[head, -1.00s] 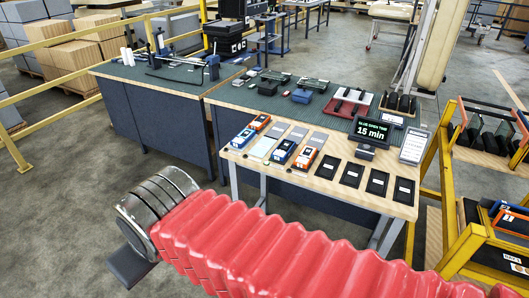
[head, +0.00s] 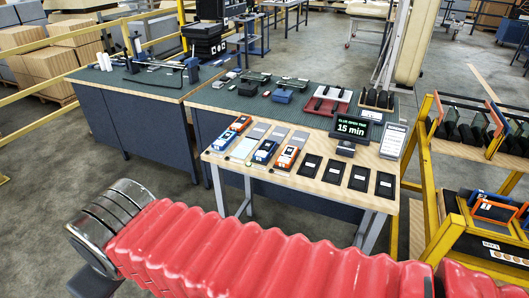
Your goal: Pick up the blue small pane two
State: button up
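Blue-edged panes (head: 477,198) and orange-edged panes (head: 491,212) stand close together in the lower part of the yellow trolley (head: 428,160) at the right. I cannot tell which blue one is small pane two, and their lower parts are hidden. My arm, in a red ribbed sleeve, crosses the bottom of the head view with a metal collar at its left end. A dark part hangs below the collar and is cut off by the frame edge. My gripper's fingers do not show.
A wooden-topped table (head: 230,165) holds blue and orange devices (head: 265,152), dark pads (head: 333,172) and a screen (head: 352,128) reading 15 min. Dark green-topped benches (head: 150,75) stand behind. An orange-framed rack (head: 490,115) is on the trolley's upper level. Open floor lies at the left.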

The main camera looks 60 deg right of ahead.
aim_at(262, 153)
jog(key=i, duration=2.25)
jog(key=z, duration=2.85)
